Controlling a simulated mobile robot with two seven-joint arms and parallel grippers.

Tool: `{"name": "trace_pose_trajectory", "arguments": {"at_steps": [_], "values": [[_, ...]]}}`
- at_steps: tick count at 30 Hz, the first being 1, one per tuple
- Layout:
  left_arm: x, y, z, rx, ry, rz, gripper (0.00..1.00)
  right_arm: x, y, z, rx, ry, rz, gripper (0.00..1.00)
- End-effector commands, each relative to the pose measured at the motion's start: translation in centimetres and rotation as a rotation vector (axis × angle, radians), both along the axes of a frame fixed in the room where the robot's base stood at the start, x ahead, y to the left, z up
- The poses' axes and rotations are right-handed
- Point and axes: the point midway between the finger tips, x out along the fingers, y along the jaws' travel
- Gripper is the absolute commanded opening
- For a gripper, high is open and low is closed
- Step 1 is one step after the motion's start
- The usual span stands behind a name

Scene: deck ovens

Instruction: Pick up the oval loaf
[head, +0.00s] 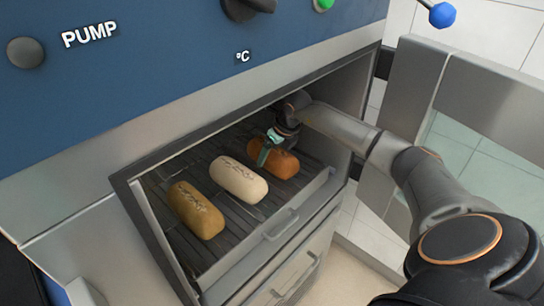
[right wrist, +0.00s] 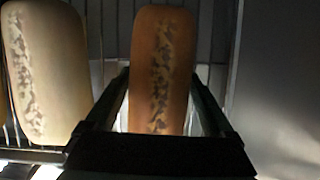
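Three elongated loaves lie in the open oven: a reddish-brown loaf (head: 286,165), a pale loaf (head: 238,180) and a tan loaf (head: 196,209). All have rounded ends; I cannot tell which one is called oval. My right gripper (head: 268,150) is at the reddish-brown loaf, pointing down. In the right wrist view its fingers (right wrist: 160,78) are apart, one on each side of the reddish-brown loaf (right wrist: 160,60), with slim gaps beside it. The pale loaf (right wrist: 45,75) lies left of the fingers. My left gripper is out of view.
The loaves lie on a dark slatted rack (head: 240,221) inside a metal-walled oven chamber. A tray front with a handle (head: 281,225) edges it. The blue control panel (head: 150,75) overhangs the opening. The chamber's side wall (right wrist: 275,80) is close right of my right gripper.

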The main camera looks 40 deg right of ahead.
Motion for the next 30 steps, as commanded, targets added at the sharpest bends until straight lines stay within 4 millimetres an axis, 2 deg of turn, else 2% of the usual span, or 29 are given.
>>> {"name": "trace_pose_trajectory", "arguments": {"at_steps": [2,14,23,30], "values": [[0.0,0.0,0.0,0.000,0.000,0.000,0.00,0.0,0.0,0.0,0.000,0.000,0.000,0.63],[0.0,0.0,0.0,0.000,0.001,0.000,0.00,0.0,0.0,0.1,0.000,-0.001,0.000,0.18],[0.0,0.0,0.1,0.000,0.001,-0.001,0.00,0.0,-0.1,0.3,0.000,-0.003,0.000,0.18],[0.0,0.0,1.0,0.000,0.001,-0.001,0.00,-0.2,-0.8,1.7,-0.001,-0.003,-0.003,0.18]]}}
